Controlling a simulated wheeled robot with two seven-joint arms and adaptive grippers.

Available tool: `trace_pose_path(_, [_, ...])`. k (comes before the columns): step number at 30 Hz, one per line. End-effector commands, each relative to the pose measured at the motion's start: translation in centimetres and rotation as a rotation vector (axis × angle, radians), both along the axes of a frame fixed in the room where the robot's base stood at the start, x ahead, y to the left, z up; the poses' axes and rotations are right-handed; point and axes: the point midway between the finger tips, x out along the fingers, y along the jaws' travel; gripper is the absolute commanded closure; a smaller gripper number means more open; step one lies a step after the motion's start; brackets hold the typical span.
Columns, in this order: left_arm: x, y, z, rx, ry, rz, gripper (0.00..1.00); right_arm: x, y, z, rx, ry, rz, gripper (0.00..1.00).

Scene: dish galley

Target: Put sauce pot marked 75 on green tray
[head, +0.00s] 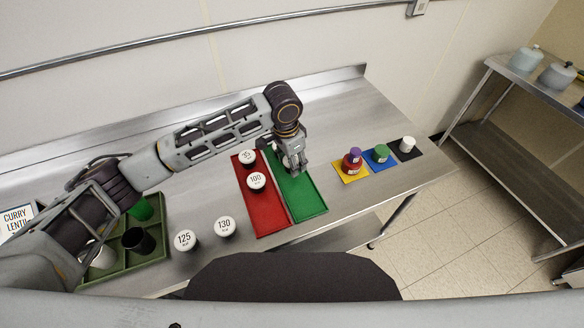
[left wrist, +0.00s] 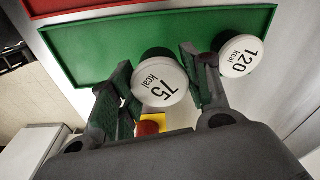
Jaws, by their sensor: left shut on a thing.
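The sauce pot marked 75 (left wrist: 158,82) has a white lid and a dark body. It sits between the fingers of my left gripper (left wrist: 157,78), which is shut on it. In the head view my left gripper (head: 292,166) points down over the green tray (head: 306,203) and hides the pot. The green tray also shows in the left wrist view (left wrist: 90,48), behind the pot. I cannot tell whether the pot touches the tray. A pot marked 120 (left wrist: 239,56) stands close beside the right finger, at the tray's end. My right gripper is out of view.
The red tray (head: 268,220) beside the green one holds a pot marked 100 (head: 257,181) and another pot (head: 247,157). Pots 125 (head: 185,240) and 130 (head: 225,227) stand on the counter. Colored mats with small containers (head: 352,162) lie right. The green tray's front is clear.

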Motion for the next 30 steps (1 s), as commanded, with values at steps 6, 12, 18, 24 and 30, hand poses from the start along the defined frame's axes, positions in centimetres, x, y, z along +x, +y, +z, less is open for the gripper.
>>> trace_pose_path(6, [-0.1,0.1,-0.9,0.002,0.002,0.000,0.77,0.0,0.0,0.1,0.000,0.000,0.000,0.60])
trace_pose_path(12, [0.0,0.1,-2.9,0.002,0.000,0.000,0.77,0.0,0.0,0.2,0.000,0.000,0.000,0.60])
trace_pose_path(18, [0.0,0.0,-3.7,0.001,-0.001,0.000,0.77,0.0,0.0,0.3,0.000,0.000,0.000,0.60])
trace_pose_path(24, [0.0,0.0,-3.7,0.001,-0.001,0.000,0.77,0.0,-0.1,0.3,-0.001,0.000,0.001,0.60])
trace_pose_path(30, [0.0,0.0,-4.0,0.001,0.001,0.000,0.48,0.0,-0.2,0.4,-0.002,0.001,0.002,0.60])
